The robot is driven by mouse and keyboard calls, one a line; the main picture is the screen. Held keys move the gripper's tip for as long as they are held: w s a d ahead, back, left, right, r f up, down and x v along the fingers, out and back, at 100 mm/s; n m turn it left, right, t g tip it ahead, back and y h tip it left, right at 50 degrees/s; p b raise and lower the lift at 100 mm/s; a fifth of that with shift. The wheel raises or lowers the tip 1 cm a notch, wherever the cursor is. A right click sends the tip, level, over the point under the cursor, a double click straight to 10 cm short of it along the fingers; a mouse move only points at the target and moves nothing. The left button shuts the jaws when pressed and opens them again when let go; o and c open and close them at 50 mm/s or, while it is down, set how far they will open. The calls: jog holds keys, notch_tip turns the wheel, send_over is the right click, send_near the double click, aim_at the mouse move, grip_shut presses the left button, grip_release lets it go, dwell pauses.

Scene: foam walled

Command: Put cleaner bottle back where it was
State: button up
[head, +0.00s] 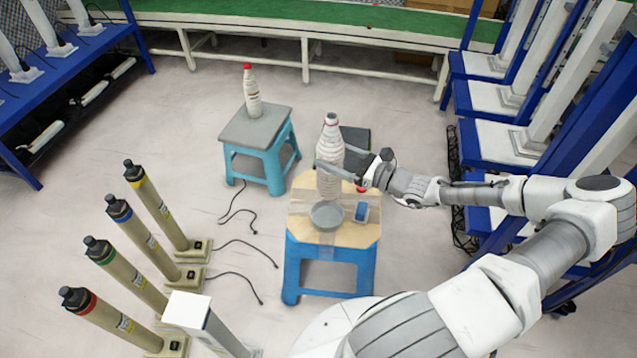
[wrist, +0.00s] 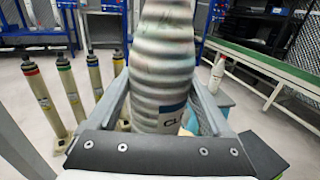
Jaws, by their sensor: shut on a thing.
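In the wrist view the ribbed bottle (wrist: 162,65) fills the space between the fingers of my gripper (wrist: 163,95), and part of a label reading "CL" shows. The bottle is over the back part of a wooden-topped blue stool (head: 362,235). I cannot tell whether its base touches the top.
A grey round dish (head: 326,215) and a small blue item (head: 362,211) are on the wooden top. A grey-topped blue stool (head: 238,127) behind left holds a white red-capped bottle (head: 252,92). Several tan cylinders (head: 155,205) stand at left; cables cross the floor.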

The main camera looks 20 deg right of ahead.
jog(key=d+m+t+h+p, duration=0.2)
jog(key=d+h, duration=0.1)
jog(key=d, duration=0.4)
jog(key=w+a+f+b, duration=0.5)
jog(key=w+f, duration=0.4)
jog(key=f, duration=0.2)
jog(key=shift+a+f+m+h+b, duration=0.3)
jog(key=shift+a+f+b, duration=0.1)
jog(key=shift+a, duration=0.4)
jog(key=shift+f, duration=0.15)
jog(key=o, duration=1.5)
jog(key=p+v, duration=0.2)
jog(key=v, duration=1)
jog(key=shift+p, duration=0.3)
